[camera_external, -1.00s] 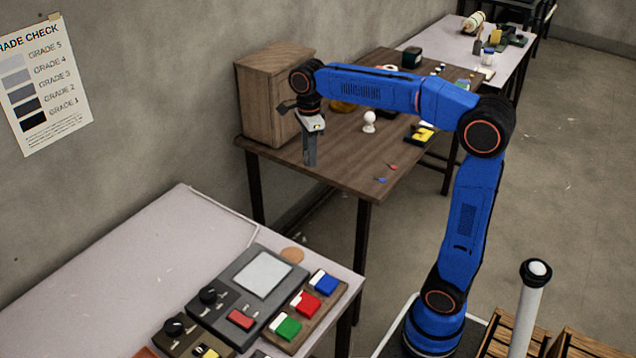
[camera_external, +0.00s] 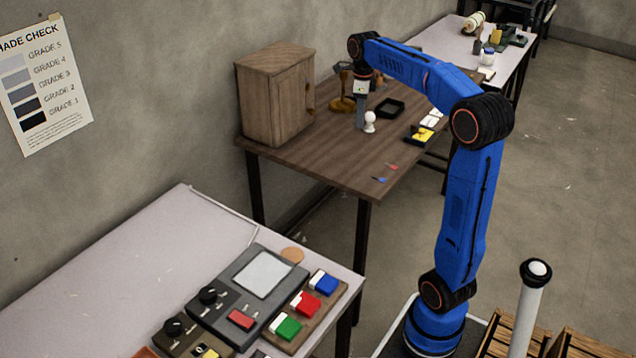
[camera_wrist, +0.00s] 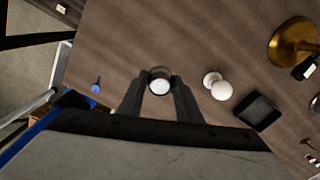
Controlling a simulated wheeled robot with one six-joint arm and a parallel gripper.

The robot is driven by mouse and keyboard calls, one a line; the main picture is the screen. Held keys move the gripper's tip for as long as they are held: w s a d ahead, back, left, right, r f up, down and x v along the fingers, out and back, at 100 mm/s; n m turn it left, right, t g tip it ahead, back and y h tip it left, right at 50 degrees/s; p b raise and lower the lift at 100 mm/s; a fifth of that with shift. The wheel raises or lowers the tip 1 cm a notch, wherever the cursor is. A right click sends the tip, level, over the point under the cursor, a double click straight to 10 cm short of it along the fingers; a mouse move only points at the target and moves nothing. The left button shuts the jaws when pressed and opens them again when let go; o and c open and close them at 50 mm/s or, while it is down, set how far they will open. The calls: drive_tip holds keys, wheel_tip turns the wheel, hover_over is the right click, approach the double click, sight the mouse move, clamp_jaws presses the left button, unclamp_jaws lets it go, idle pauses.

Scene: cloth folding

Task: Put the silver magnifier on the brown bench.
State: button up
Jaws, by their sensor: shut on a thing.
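My gripper (camera_external: 360,126) points down over the brown bench (camera_external: 330,165), in front of the brass stand and close to the white round-headed object. In the wrist view, my gripper (camera_wrist: 160,78) is shut on the silver magnifier (camera_wrist: 160,83), whose round pale lens and silvery rim show between the fingertips. The bench's brown wooden top (camera_wrist: 125,45) lies below it. The magnifier cannot be made out in the external view. Whether it touches the bench top is not clear.
A wooden cabinet (camera_external: 275,95) stands at the bench's left back. A white round-headed object (camera_wrist: 217,86), black tray (camera_wrist: 258,110) and brass stand (camera_wrist: 293,45) are to the right in the wrist view. A blue-handled tool (camera_wrist: 96,86) lies left. The bench's front left is clear.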

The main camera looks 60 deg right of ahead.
sight(361, 148)
drive_tip(key=shift+s+d+f, duration=0.1)
drive_tip(key=shift+s+d, duration=0.15)
drive_tip(key=shift+d, duration=0.4)
wheel_tip(361, 148, down, 10)
drive_tip(key=shift+r, duration=0.15)
drive_tip(key=o, duration=1.1)
wheel_tip(361, 148, up, 12)
drive_tip(key=shift+d, duration=0.1)
idle(0.4)
